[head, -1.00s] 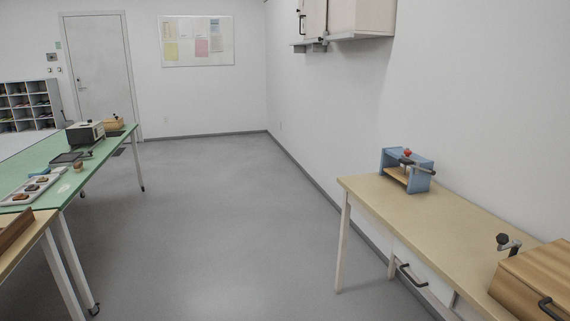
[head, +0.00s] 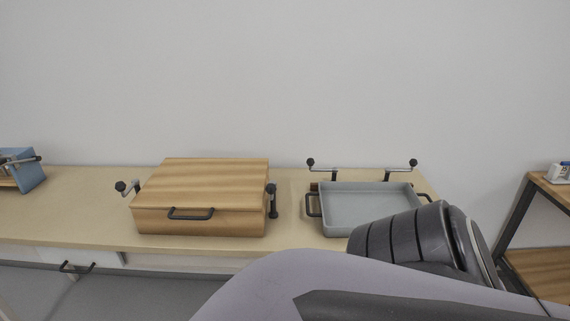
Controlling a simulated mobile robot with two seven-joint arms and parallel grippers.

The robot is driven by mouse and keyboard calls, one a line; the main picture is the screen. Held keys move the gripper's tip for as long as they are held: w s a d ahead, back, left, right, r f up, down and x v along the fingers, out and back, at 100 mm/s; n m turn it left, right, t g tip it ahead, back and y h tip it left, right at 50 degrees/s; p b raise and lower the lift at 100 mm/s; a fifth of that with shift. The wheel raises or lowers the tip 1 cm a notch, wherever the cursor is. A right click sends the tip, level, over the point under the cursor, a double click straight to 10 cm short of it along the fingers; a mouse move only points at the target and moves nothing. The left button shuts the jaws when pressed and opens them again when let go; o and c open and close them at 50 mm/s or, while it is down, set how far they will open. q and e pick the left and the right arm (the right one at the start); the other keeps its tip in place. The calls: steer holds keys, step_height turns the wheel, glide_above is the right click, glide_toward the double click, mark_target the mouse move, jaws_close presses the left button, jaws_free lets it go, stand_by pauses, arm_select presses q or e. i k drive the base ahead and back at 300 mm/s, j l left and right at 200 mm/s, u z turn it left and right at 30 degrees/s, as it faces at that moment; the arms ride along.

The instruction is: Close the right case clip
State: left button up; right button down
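The wooden case (head: 203,185) sits on the workbench with its lid down. A dark handle (head: 190,214) is on its front. The right case clip (head: 272,200) is at the case's right side; its dark lever appears upright and close to the side wall, but its exact state is too small to tell. The left case clip (head: 128,187) sticks out to the left with a dark knob at its end. A grey arm of mine crosses the lower right of the head view. Neither of my grippers is in view.
A grey tray (head: 366,206) with side handles stands right of the case, with two knobbed levers behind it. My arm hides its front right corner. A blue holder (head: 30,172) is at the far left. Bare workbench top (head: 80,205) lies between holder and case.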

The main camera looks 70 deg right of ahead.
mark_target(271, 188)
steer(key=z, duration=2.05)
